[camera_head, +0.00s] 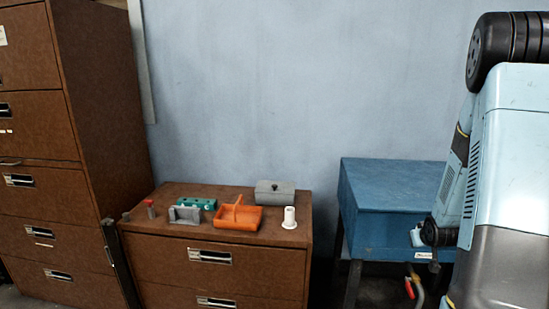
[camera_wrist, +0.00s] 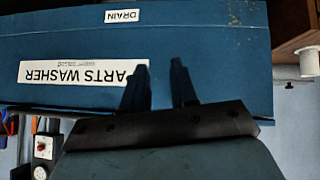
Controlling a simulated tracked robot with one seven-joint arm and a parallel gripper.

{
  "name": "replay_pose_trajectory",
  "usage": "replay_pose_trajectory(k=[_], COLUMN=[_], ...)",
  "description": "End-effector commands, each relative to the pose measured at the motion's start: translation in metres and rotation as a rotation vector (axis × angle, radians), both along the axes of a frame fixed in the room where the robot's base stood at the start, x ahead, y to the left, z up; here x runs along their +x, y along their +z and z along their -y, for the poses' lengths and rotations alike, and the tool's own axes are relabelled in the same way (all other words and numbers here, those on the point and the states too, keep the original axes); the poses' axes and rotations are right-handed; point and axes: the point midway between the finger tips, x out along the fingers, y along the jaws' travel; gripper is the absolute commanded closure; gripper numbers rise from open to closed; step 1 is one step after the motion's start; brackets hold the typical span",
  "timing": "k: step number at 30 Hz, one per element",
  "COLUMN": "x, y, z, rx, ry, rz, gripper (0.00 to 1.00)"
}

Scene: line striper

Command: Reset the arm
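My arm (camera_head: 505,170) stands upright at the right edge of the head view, in pale blue and dark grey. It covers the right part of the blue parts washer (camera_head: 375,205). In the wrist view my gripper (camera_wrist: 160,75) shows two dark fingers with a clear gap between them and nothing held. The fingers are in front of the washer's blue face (camera_wrist: 215,70), whose labels read upside down. I cannot tell whether they touch it. In the head view I cannot make out the fingers clearly.
A low brown cabinet (camera_head: 170,247) carries an orange tray (camera_head: 238,218), a grey lidded box (camera_head: 275,193), a grey bracket (camera_head: 184,214), a teal block (camera_head: 205,203) and a white spool (camera_head: 289,218). A tall brown cabinet (camera_head: 105,100) stands left. A gap separates low cabinet and washer.

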Motion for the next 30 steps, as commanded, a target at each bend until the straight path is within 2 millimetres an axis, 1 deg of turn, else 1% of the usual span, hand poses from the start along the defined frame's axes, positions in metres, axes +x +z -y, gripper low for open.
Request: replay_pose_trajectory(k=[1, 3, 8, 12, 14, 18, 23, 30], x=[0.001, -0.001, -0.009, -0.021, -0.028, -0.045, -0.07, -0.116], y=[0.017, 0.035, 0.075, 0.109, 0.122, 0.153, 0.186, 0.227], z=[-0.007, -0.015, -0.036, -0.056, -0.065, -0.086, -0.111, -0.149], rx=[-0.006, -0.009, -0.01, -0.007, -0.003, 0.008, 0.026, 0.062], ry=[0.001, -0.003, -0.012, -0.018, -0.022, -0.025, -0.026, -0.02], rz=[-0.002, -0.015, -0.042, -0.065, -0.075, -0.096, -0.118, -0.155], gripper=[0.72, 0.72, 0.72, 0.72, 0.72, 0.72, 0.72, 0.72])
